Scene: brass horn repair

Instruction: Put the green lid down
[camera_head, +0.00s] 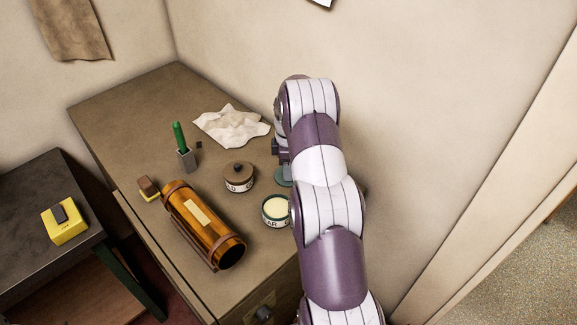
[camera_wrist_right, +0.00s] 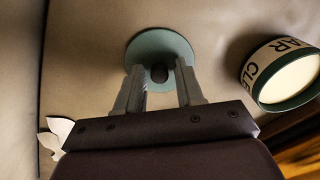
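The green lid (camera_head: 283,178) is a flat disc with a dark knob, mostly hidden behind my right arm in the head view. In the right wrist view the lid (camera_wrist_right: 146,48) appears to lie flat on the table top. My right gripper (camera_wrist_right: 160,82) has its two fingers on either side of the knob, with gaps showing between the knob and the fingers. It is open around the knob. In the head view the right gripper (camera_head: 281,152) is partly hidden by its own arm. My left gripper is in neither view.
An open jar with pale contents (camera_head: 275,211) stands close to the lid; it also shows in the wrist view (camera_wrist_right: 286,80).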

